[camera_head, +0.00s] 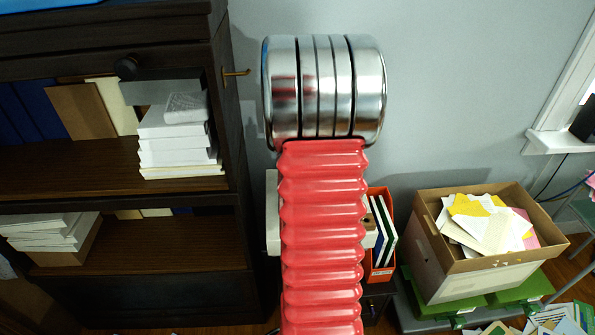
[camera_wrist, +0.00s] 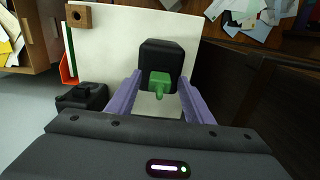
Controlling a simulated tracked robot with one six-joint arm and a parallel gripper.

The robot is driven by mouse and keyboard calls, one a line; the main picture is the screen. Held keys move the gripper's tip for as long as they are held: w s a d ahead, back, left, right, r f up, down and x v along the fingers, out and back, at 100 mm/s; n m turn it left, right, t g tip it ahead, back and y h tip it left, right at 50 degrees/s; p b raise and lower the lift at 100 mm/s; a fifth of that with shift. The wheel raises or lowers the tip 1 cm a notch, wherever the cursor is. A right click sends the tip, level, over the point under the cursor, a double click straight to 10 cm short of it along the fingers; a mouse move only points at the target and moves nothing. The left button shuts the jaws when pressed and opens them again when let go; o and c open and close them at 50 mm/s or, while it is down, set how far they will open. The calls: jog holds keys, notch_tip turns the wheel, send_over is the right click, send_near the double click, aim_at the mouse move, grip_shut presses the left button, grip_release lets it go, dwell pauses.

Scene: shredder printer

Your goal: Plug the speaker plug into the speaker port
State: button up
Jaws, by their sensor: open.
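In the wrist view, my gripper (camera_wrist: 160,84) is open, with its two purple fingers apart. A black block with rounded corners (camera_wrist: 160,50) and a green, plug-like stub (camera_wrist: 158,84) lie between and just beyond the fingers. I cannot tell whether either finger touches them, or whether the green piece is the speaker plug. A small wooden block with a dark round hole (camera_wrist: 79,16) is at the upper left of a cream surface. It may be the port, but no label shows. My gripper is out of the head view, where my red ribbed arm blocks the middle.
A dark bookcase (camera_head: 232,150) with books and papers stands left in the head view. A carton of papers (camera_head: 470,275) is at right, near an orange binder holder (camera_head: 385,268). In the wrist view, a black object (camera_wrist: 82,97) sits left of the fingers, beside the cream surface (camera_wrist: 115,70).

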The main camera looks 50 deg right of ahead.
grip_shut()
dwell(0.5)
notch_tip(320, 180, up, 10)
jog(key=shift+r, duration=0.1)
dwell(0.5)
dwell(0.4)
jog(key=c, duration=0.7)
grip_release()
grip_shut()
